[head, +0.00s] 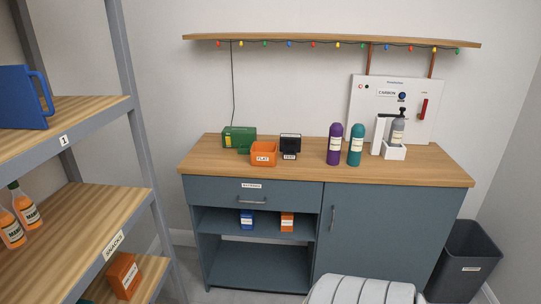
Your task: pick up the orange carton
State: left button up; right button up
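Several orange things show in the head view. A small orange carton (287,222) with a white label stands on the open shelf of the blue-grey cabinet, right of a small blue carton (246,219). A larger orange box (124,275) with a pale label sits on the lower left rack shelf. An orange open-topped bin (263,156) with a label stands on the wooden counter. I cannot tell from its label which one is meant. Neither of my grippers is in view, and nothing is seen touching these things.
The counter (420,172) holds a green box (239,138), a dark bin (290,145), purple (334,145) and teal (355,146) bottles, and a white dispenser. A dark waste bin (465,260) stands right. A pale ribbed shape at the bottom edge is unclear. The cabinet's bottom shelf is empty.

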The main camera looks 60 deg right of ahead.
aim_at(286, 218)
jog(key=z, duration=2.2)
jog(key=i+u, duration=0.15)
jog(key=i, duration=0.25)
